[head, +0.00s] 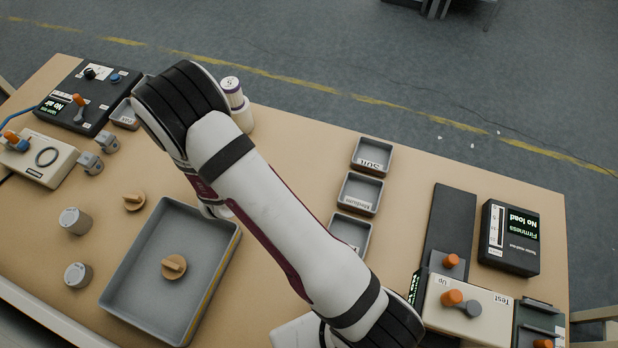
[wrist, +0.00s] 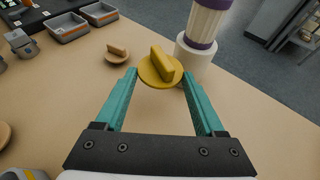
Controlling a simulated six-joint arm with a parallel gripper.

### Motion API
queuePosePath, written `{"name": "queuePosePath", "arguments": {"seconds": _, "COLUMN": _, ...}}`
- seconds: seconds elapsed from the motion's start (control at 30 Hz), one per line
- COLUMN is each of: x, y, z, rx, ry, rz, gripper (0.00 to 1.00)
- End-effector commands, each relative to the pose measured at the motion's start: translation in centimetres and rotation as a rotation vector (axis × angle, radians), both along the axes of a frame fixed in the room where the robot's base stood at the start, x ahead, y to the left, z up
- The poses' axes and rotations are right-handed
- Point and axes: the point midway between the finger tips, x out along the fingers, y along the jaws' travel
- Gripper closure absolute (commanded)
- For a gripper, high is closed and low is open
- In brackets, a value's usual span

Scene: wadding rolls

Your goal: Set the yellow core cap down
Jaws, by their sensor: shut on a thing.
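The yellow core cap (wrist: 160,68), a round disc with a raised bar grip, sits between the tips of my gripper (wrist: 158,76) in the wrist view. The two teal fingers are shut on its sides. It is in front of a white cylinder (wrist: 192,62); I cannot tell its exact height above the table. In the head view my own arm hides the gripper and the held cap.
A purple-banded white roll (wrist: 207,22) stands on the white cylinder. A tan cap (wrist: 117,54) lies on the table. In the head view, a grey tray (head: 133,290) holds another tan cap (head: 173,267). Labelled bins (head: 358,194) stand right of my arm.

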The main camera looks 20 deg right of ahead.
Motion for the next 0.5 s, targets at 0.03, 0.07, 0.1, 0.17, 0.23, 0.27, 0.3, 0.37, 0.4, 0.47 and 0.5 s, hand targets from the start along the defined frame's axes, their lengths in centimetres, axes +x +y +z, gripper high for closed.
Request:
{"name": "queuePosePath", "arguments": {"seconds": 0.03, "x": -2.0, "y": -1.7, "z": -0.6, "rx": -0.004, "ry": 0.006, "rz": -0.095, "gripper": 0.8}}
{"name": "queuePosePath", "arguments": {"seconds": 0.07, "x": -3.3, "y": -3.1, "z": -0.8, "rx": -0.005, "ry": 0.006, "rz": -0.164, "gripper": 0.8}}
{"name": "queuePosePath", "arguments": {"seconds": 0.1, "x": -5.1, "y": -4.9, "z": -0.9, "rx": -0.005, "ry": 0.005, "rz": -0.251, "gripper": 0.8}}
{"name": "queuePosePath", "arguments": {"seconds": 0.17, "x": -7.8, "y": -7.4, "z": -0.9, "rx": -0.004, "ry": 0.004, "rz": -0.367, "gripper": 0.8}}
{"name": "queuePosePath", "arguments": {"seconds": 0.23, "x": -10.8, "y": -10.0, "z": -0.4, "rx": -0.003, "ry": 0.002, "rz": -0.484, "gripper": 0.8}}
{"name": "queuePosePath", "arguments": {"seconds": 0.27, "x": -11.9, "y": -10.9, "z": -0.2, "rx": -0.002, "ry": 0.0, "rz": -0.525, "gripper": 0.8}}
{"name": "queuePosePath", "arguments": {"seconds": 0.3, "x": -13.3, "y": -12.0, "z": 0.2, "rx": -0.002, "ry": 0.0, "rz": -0.574, "gripper": 0.8}}
{"name": "queuePosePath", "arguments": {"seconds": 0.37, "x": -14.9, "y": -13.3, "z": 0.7, "rx": 0.0, "ry": -0.001, "rz": -0.63, "gripper": 0.8}}
{"name": "queuePosePath", "arguments": {"seconds": 0.4, "x": -15.8, "y": -13.9, "z": 0.9, "rx": 0.0, "ry": -0.001, "rz": -0.657, "gripper": 0.8}}
{"name": "queuePosePath", "arguments": {"seconds": 0.47, "x": -16.6, "y": -14.5, "z": 1.2, "rx": 0.002, "ry": -0.002, "rz": -0.686, "gripper": 0.8}}
{"name": "queuePosePath", "arguments": {"seconds": 0.5, "x": -17.0, "y": -14.8, "z": 0.8, "rx": -0.001, "ry": 0.001, "rz": -0.698, "gripper": 0.8}}
